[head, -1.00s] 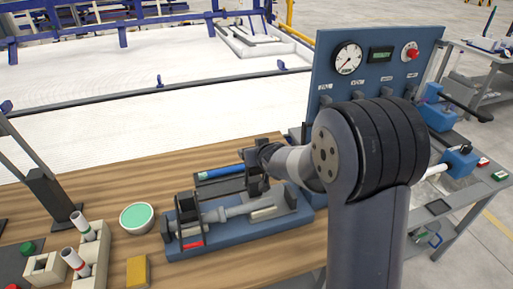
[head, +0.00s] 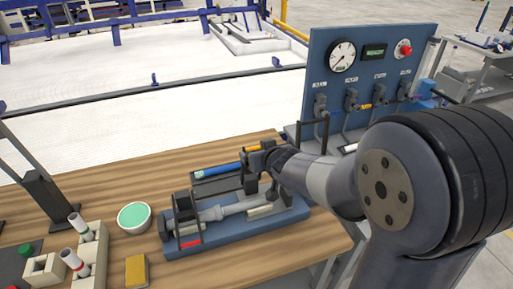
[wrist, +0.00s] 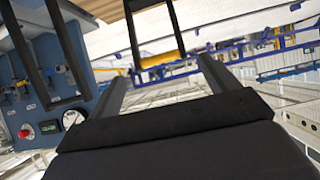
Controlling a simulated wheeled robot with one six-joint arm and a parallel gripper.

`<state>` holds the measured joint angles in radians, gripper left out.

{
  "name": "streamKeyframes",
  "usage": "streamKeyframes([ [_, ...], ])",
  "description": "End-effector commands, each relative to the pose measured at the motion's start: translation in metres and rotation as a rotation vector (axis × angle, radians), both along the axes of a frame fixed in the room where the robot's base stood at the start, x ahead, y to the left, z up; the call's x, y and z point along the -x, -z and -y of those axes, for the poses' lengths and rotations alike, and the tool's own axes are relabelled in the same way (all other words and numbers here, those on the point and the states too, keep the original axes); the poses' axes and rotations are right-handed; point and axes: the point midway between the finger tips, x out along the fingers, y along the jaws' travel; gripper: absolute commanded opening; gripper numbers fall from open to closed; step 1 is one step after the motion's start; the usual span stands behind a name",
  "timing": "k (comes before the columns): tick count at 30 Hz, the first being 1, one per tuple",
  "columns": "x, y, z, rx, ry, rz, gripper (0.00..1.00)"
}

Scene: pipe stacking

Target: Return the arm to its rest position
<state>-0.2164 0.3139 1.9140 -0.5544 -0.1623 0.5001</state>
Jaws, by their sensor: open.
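My arm (head: 330,180) comes in from the right of the head view and reaches left over the wooden bench. My gripper (head: 250,167) is at its end, in front of the blue fixture's back edge as seen from the head, and some of it is hard to tell from the dark parts behind. In the wrist view my gripper (wrist: 165,80) has its two dark fingers apart, with nothing visible held between them.
A blue fixture (head: 235,234) with a grey pipe assembly sits on the bench (head: 110,188). A blue tube (head: 215,171) lies behind it. A green-filled bowl (head: 134,217), yellow block (head: 137,270) and tube holders stand left. A gauge panel (head: 335,88) stands behind my arm.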

Motion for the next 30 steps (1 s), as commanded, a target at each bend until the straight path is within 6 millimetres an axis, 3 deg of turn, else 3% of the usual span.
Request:
streamKeyframes([
  [6,0.011,-0.007,0.004,0.0,0.0,-0.001,0.82],
  [18,0.01,-0.005,0.003,0.0,-0.001,-0.001,0.82],
  [23,-0.002,0.003,-0.001,0.0,-0.001,-0.001,0.82],
  [30,-0.034,0.021,-0.011,0.0,-0.001,0.0,0.82],
])
